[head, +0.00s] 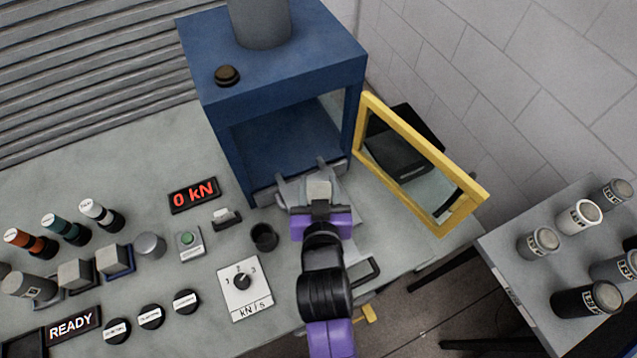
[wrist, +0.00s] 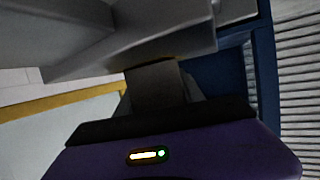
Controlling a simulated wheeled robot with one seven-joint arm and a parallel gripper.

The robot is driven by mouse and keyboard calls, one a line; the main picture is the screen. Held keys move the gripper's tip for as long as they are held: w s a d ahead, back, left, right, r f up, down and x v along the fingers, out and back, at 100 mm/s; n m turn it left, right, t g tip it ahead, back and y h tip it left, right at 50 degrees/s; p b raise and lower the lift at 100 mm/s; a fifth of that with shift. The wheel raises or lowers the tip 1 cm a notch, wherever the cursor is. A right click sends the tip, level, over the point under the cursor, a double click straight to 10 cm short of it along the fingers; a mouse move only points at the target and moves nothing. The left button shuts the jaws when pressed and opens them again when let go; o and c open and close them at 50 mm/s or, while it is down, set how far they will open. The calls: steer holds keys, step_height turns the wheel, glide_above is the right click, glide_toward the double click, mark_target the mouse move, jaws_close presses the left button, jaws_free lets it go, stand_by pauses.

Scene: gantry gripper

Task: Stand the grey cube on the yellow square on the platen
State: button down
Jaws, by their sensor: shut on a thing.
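My gripper (head: 320,203), at the end of my purple and black arm, is shut on a grey cube (head: 319,190) at the front opening of the blue press. In the wrist view a dark grey block face, seemingly the cube (wrist: 155,85), shows just beyond the purple gripper body, with grey metal parts above it. A grey metal platen assembly (head: 345,213) lies around and under the gripper, partly hidden by my arm. I cannot see the yellow square. I cannot tell whether the cube touches anything below it.
The blue press frame (head: 212,115) stands beyond the gripper. Its yellow-framed guard door (head: 425,150) is swung open to the right. A black cup (head: 264,237), a dial panel (head: 245,290) and two other grey cubes (head: 75,273) (head: 112,258) are left. A side table with cylinders (head: 578,216) is right.

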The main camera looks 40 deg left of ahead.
steer(key=c, duration=0.7)
jaws_free()
steer(key=shift+f, duration=0.1)
steer(key=shift+r, duration=0.25)
steer(key=shift+s+d, duration=0.25)
steer(key=shift+d, duration=0.05)
steer(key=b+v, duration=0.1)
steer(key=v, duration=1)
steer(key=shift+s, duration=0.1)
steer(key=shift+d, duration=0.1)
